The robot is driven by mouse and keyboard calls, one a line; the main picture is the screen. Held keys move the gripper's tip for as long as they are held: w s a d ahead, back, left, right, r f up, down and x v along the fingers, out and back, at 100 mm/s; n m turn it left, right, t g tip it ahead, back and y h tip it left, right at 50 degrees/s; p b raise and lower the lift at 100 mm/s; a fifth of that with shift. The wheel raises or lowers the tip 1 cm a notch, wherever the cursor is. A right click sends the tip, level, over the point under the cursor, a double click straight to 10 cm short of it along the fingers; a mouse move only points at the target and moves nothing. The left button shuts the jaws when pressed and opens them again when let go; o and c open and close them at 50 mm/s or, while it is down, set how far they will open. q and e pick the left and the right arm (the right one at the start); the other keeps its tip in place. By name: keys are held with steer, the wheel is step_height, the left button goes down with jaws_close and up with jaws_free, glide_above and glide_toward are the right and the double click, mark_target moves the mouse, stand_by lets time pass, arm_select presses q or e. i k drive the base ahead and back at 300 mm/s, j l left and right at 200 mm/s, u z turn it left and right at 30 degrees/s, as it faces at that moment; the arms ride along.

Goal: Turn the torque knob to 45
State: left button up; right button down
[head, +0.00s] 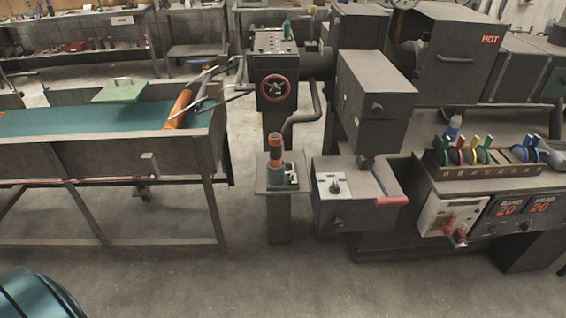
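A small dark knob (335,187) sits on a pale dial plate on top of a grey box (345,212) near the middle of the head view. It may be the torque knob, but its label and pointer setting are too small to read. A red-rimmed round dial or wheel (276,88) is on the front of the dark machine column further back. Neither of my grippers is in view, and nothing touches the knob.
An orange-topped control (275,150) stands on a small pedestal left of the box. A red-handled lever (391,200) juts out at its right. Further right are a rack of coloured discs (480,157) and red displays (508,208). Open concrete floor (300,285) lies in front.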

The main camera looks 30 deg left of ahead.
mark_target(288, 165)
steer(key=l+u, duration=0.1)
steer(key=u, duration=0.2)
steer(key=i+l+u, duration=0.1)
steer(key=u, duration=0.2)
steer(key=i+l+u, duration=0.25)
steer(key=l, duration=0.35)
steer(key=l+u, duration=0.25)
steer(key=l, duration=1.05)
steer(key=i+l, duration=0.15)
steer(key=l, duration=0.55)
steer(key=j+u, duration=0.05)
